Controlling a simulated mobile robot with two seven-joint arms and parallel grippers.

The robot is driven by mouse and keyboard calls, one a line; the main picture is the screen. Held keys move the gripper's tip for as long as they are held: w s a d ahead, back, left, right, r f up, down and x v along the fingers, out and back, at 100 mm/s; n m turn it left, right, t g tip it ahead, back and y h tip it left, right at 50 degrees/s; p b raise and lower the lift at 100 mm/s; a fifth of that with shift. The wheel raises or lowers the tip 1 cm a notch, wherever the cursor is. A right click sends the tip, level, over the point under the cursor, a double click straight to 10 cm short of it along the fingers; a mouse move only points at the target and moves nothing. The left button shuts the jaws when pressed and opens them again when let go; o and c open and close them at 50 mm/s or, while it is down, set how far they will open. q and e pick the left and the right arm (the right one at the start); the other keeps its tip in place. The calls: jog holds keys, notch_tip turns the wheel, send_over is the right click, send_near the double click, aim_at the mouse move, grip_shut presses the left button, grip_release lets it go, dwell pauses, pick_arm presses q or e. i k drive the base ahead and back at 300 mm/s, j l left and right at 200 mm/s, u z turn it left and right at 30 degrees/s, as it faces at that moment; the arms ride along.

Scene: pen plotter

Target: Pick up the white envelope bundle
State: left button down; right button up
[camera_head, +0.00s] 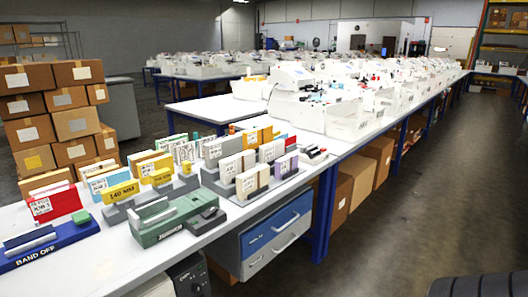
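Several upright bundles of envelopes or cards stand in holders on the near end of the long white table (90,262). Pale ones include a white bundle (230,167) in a grey holder near the middle and a smaller whitish bundle (251,182) just in front of it. Another pale bundle (271,151) stands a little behind and to the right. I cannot tell which of these is the envelope bundle of the task. All of them rest in holders and nothing grips them. Neither of my grippers is in view.
A blue "BAND OFF" unit (45,245), a red bundle (55,206) and a green device (177,218) stand along the front. Blue and grey drawers (275,235) hang below the tabletop. Brown cartons (75,123) are stacked at left. The floor (430,210) at right is open.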

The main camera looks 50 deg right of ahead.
aim_at(270, 151)
jog(key=i+l+u, duration=0.1)
jog(key=l+u, duration=0.25)
jog(key=l, duration=3.65)
jog(key=i+u, duration=0.05)
